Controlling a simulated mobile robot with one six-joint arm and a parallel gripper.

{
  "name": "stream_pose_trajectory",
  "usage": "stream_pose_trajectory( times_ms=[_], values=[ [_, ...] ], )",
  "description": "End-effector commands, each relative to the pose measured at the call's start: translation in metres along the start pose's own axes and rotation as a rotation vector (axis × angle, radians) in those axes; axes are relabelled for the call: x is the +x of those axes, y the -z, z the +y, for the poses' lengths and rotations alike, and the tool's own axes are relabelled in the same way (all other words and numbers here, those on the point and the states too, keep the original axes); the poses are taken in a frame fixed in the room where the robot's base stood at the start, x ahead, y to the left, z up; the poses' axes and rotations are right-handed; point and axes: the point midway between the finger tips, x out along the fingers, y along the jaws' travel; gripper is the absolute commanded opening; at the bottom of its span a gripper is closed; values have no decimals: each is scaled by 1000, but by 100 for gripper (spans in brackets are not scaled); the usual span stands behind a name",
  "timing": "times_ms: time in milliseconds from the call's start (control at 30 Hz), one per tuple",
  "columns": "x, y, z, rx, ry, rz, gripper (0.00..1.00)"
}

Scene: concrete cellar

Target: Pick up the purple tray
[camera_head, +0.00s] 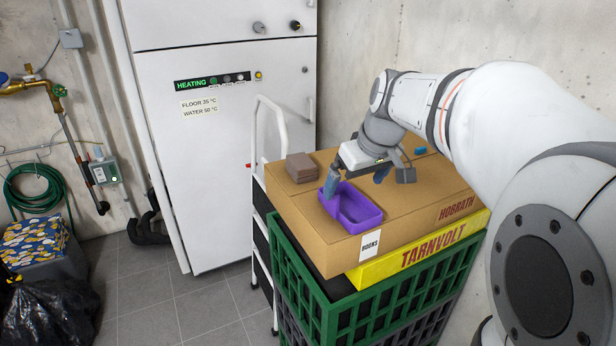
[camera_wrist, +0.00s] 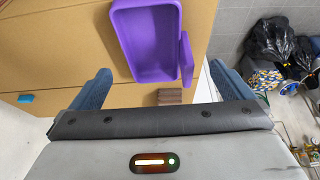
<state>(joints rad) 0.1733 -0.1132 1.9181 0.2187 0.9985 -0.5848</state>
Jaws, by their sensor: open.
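The purple tray (camera_head: 364,226) lies on top of a large cardboard box. In the wrist view the tray (camera_wrist: 147,38) is empty in its main part, with a raised purple piece along its right side. My gripper (camera_head: 355,186) is open over the far end of the tray. One blue-grey finger is by the tray's left far edge, the other stands off to the right. In the wrist view my gripper (camera_wrist: 160,72) has a finger on each side of the tray's near end. I cannot tell whether either finger touches it.
The cardboard box (camera_head: 411,205) also bears a brown block (camera_head: 302,167), left of the tray, and a small blue item (camera_head: 420,151). Beneath are a yellow box (camera_head: 425,249) and a green crate (camera_head: 378,310). A white trolley frame (camera_head: 270,100) and white cabinet (camera_head: 215,130) stand behind left.

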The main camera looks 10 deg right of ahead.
Motion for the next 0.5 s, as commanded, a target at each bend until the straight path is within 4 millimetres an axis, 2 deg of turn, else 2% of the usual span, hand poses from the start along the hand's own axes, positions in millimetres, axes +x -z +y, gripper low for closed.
stream_pose_trajectory(
  times_ms=[267,500],
  values=[
    [30,0,2,0,2,-2,100],
    [65,-1,6,0,2,-3,100]
  ],
)
